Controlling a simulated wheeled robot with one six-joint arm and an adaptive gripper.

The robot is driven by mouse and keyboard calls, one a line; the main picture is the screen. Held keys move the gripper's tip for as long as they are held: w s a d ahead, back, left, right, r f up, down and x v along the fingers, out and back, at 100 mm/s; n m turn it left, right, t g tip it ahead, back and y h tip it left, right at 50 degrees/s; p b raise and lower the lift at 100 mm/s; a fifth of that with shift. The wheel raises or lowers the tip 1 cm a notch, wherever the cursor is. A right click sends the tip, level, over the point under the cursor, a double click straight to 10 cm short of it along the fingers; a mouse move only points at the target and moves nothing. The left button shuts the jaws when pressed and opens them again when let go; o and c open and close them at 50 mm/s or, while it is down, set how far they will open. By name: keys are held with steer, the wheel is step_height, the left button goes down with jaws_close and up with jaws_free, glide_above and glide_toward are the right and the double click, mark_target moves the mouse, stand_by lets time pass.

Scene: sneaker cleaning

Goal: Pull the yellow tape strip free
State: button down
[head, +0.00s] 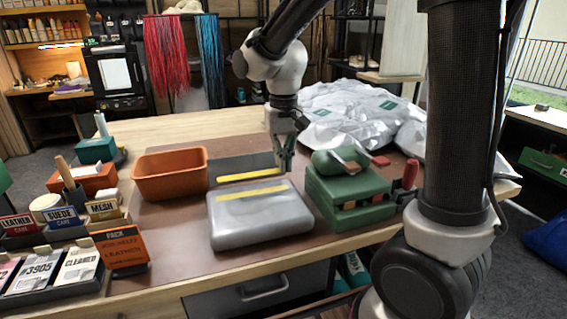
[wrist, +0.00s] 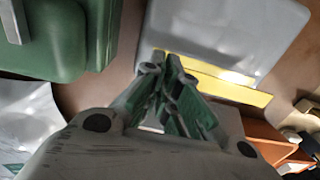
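A grey case (head: 262,222) lies on the brown work mat and also shows in the wrist view (wrist: 225,25). One yellow strip (head: 250,194) lies across its top. A second yellow tape strip (head: 245,177) shows just behind the case, and its right end meets my fingertips. My gripper (head: 284,168) points down behind the case's back right corner. In the wrist view my fingers (wrist: 170,62) come together at one end of a yellow strip (wrist: 210,85), which runs off to the right. The fingertips hide the strip's very end.
A green box (head: 348,195) with tools stands close to the right of the case. An orange tray (head: 170,174) stands at the left, and a dark grey flat piece (head: 240,165) lies behind the case. Silvery wrapped bundles (head: 345,112) lie at the back right.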

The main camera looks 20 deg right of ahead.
steer(key=shift+r, duration=1.1)
steer(key=shift+r, duration=0.1)
steer(key=shift+r, duration=1.95)
